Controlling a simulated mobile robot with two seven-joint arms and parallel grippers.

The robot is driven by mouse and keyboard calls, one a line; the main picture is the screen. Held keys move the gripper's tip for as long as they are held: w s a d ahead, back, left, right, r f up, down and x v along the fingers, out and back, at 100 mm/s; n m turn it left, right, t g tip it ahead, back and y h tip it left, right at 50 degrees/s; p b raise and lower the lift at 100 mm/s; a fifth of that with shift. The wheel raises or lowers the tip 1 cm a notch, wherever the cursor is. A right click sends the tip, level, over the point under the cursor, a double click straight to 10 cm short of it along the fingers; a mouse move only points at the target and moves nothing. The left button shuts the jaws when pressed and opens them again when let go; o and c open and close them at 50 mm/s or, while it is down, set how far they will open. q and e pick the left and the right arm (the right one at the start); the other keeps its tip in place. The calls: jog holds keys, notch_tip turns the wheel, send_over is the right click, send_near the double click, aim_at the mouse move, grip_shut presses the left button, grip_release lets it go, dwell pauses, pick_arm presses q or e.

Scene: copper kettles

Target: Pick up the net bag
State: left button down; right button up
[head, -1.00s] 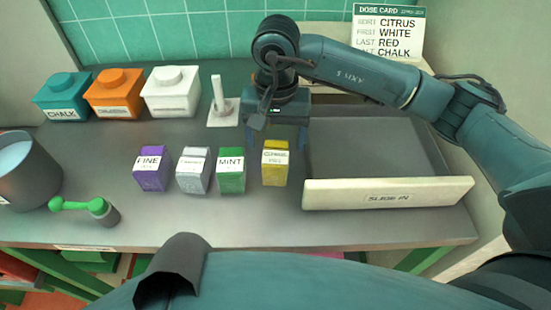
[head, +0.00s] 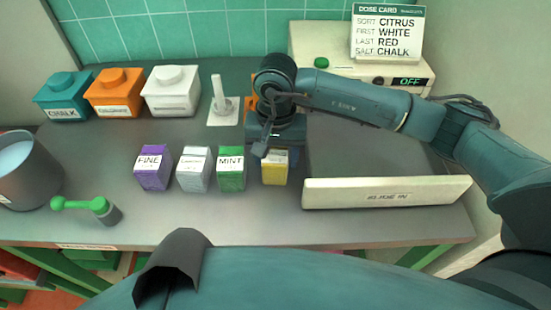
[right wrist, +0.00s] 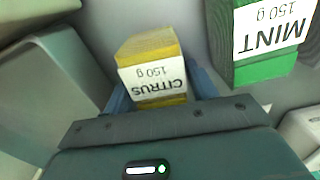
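I see nothing with a visible net or mesh in either view. The nearest thing to my right gripper (head: 276,150) is a yellow box (head: 274,172) with a white label. In the right wrist view this box (right wrist: 152,78) reads CITRUS 150 g. The gripper is above it, with blue fingers spread on either side of its top. It looks open, not closed on the box. The box still stands on the counter. The arm and hand hide part of its top in the head view. My left gripper is not in view.
A green MINT box (head: 231,170) stands close left of the yellow one, then a grey box (head: 194,172) and a purple FINE box (head: 153,170). A shallow tray with a pale front (head: 385,193) is at right. Lidded jars (head: 172,95) stand behind.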

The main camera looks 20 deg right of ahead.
jog(key=c, duration=0.7)
